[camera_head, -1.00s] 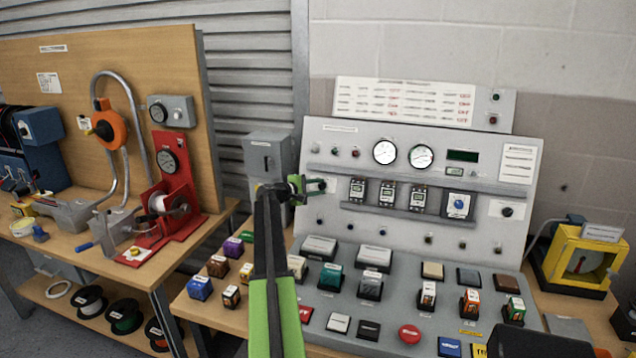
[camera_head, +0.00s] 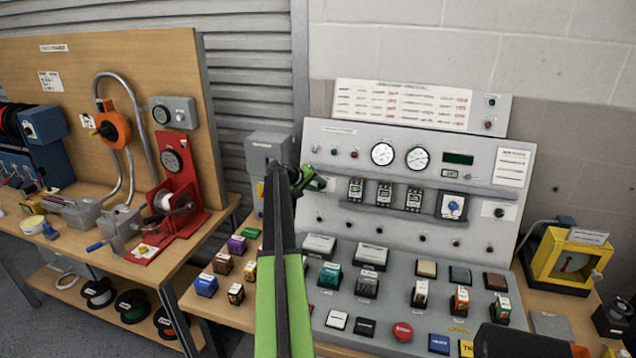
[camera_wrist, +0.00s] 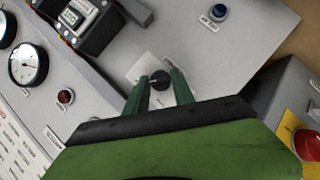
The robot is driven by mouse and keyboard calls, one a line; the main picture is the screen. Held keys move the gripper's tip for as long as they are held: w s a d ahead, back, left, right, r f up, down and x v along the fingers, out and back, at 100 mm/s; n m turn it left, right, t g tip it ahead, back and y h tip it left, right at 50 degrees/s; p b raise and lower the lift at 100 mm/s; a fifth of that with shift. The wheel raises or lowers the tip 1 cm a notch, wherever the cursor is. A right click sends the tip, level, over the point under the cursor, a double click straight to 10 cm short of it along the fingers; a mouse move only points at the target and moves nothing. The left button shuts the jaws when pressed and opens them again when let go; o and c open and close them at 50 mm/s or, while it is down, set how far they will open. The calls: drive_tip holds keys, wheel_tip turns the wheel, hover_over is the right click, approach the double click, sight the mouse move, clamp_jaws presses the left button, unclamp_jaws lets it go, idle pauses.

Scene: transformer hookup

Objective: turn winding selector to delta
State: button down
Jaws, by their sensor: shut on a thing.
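A black knob (camera_wrist: 160,79) sits on a white square plate on the grey panel; I take it as the winding selector, though its label cannot be read. In the wrist view my gripper (camera_wrist: 160,84) has one dark green finger on each side of the knob and is shut on it. In the head view my gripper (camera_head: 314,182) is at the left end of the control panel (camera_head: 420,145), tilted down to the right. There the fingers and arm hide the knob, and its pointing direction is not clear.
A grey box (camera_head: 268,150) stands close to the left of my gripper. Meters, breakers and a blue knob (camera_head: 453,207) lie to the right on the panel. Another black knob (camera_head: 499,212) is at the far right. Several blocks and buttons cover the bench below my arm.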

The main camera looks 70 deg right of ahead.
drive_tip(key=shift+m, duration=0.4)
drive_tip(key=c, duration=1.1)
unclamp_jaws()
drive_tip(key=p+v, duration=0.5)
drive_tip(key=v, duration=0.3)
drive_tip(key=p+v, duration=0.6)
drive_tip(key=v, duration=0.3)
drive_tip(key=shift+s+a+r, duration=0.1)
drive_tip(key=shift+s+r, duration=0.1)
drive_tip(key=shift+r, duration=0.05)
drive_tip(key=shift+w, duration=0.1)
